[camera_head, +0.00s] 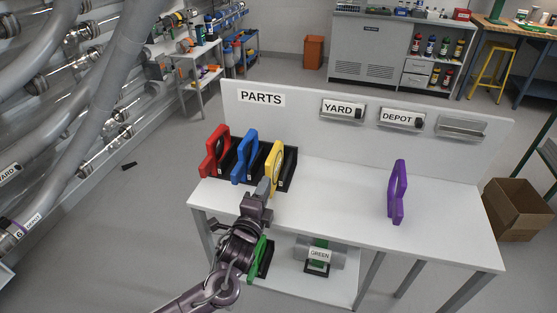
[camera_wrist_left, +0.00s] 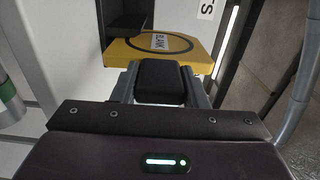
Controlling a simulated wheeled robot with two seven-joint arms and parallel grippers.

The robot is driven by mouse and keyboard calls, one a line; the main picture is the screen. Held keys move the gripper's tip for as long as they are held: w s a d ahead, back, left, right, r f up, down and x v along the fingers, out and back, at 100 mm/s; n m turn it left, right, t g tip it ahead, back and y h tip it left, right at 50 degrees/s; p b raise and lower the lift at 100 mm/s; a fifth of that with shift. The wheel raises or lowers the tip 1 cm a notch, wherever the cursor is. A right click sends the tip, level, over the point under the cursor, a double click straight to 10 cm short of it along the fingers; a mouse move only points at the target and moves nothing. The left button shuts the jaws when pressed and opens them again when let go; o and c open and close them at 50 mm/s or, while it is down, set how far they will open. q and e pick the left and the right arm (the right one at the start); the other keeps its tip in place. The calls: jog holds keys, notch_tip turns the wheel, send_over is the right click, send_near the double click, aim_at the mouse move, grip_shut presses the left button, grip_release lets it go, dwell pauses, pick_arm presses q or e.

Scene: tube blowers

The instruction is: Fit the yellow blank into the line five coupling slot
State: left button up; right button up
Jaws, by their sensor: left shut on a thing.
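The yellow blank (camera_head: 274,165) stands upright in the black rack on the PARTS table, at the right of the blue one. In the left wrist view the yellow blank (camera_wrist_left: 158,50) carries a BLANK label and a black ring. My left gripper (camera_head: 264,188) is shut on its near edge; in the left wrist view the gripper (camera_wrist_left: 160,80) covers that edge. The line five coupling slot cannot be told apart among the pipes at the left; a coupling there is marked 6 DEPOT (camera_head: 20,232). My right gripper is not in view.
A red piece (camera_head: 215,150) and a blue piece (camera_head: 246,155) stand in the black rack (camera_head: 290,168). A purple piece (camera_head: 397,192) stands alone on the white table (camera_head: 340,200). A green piece (camera_head: 258,258) is on the lower shelf. Floor between pipes and table is mostly clear.

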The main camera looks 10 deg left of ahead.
pick_arm(q)
jog(key=shift+s+a+p, duration=0.1)
jog(key=shift+s+p, duration=1.4)
jog(key=shift+s, duration=1.3)
jog(key=s+p, duration=0.3)
jog(key=s, duration=0.3)
jog(key=shift+a, duration=0.1)
